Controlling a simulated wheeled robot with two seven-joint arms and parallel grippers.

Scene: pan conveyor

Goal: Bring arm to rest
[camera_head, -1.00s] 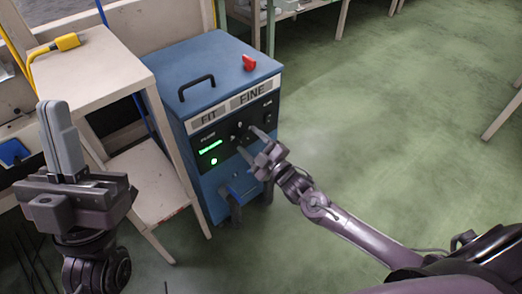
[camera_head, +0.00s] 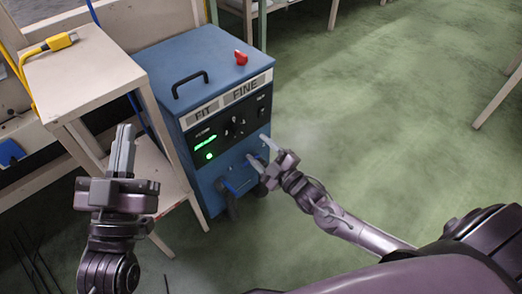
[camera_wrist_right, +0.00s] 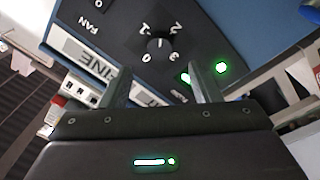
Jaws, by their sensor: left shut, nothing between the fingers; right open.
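My right gripper (camera_head: 260,152) is open and empty in front of the blue machine (camera_head: 205,63), apart from its dark control panel. In the right wrist view its two fingers (camera_wrist_right: 160,88) stand apart, with the numbered black knob (camera_wrist_right: 159,43) beyond them and nothing between. The knob also shows in the head view (camera_head: 234,126). My left gripper (camera_head: 122,150) is shut and empty, pointing up in front of the wooden stand at the left.
The wooden stand (camera_head: 82,78) with a yellow connector (camera_head: 60,42) on top is beside the machine. A red knob (camera_head: 241,58) and a black handle (camera_head: 190,84) are on the machine's top. Green lights (camera_head: 207,148) glow on the panel. Green floor (camera_head: 385,115) is clear at right.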

